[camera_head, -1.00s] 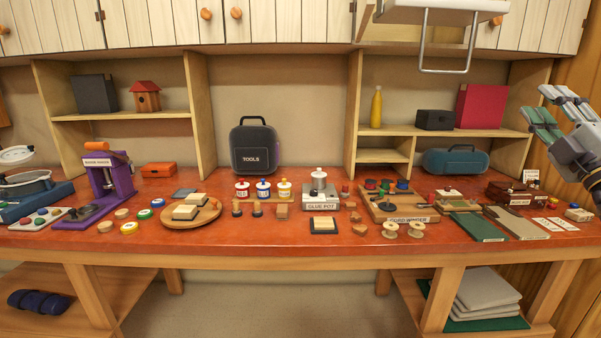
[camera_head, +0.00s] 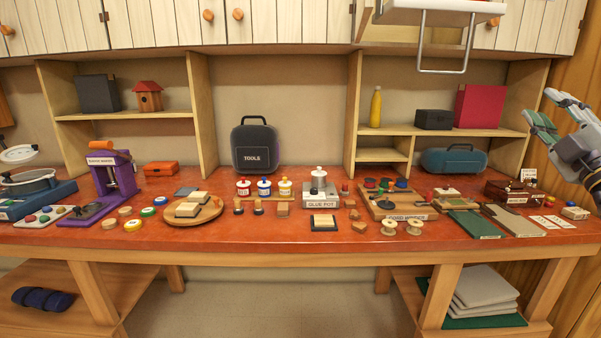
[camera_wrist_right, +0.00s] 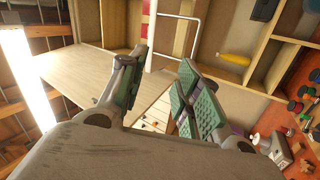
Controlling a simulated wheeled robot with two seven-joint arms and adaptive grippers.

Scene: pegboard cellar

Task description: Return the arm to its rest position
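My right gripper (camera_head: 553,112) is at the right edge of the head view, raised above the right end of the workbench (camera_head: 300,232), beside the shelf unit. Its green-padded fingers also show in the right wrist view (camera_wrist_right: 160,88), spread apart with nothing between them. It touches nothing that I can see. My left arm and left gripper are not in view.
Tools and parts crowd the bench.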

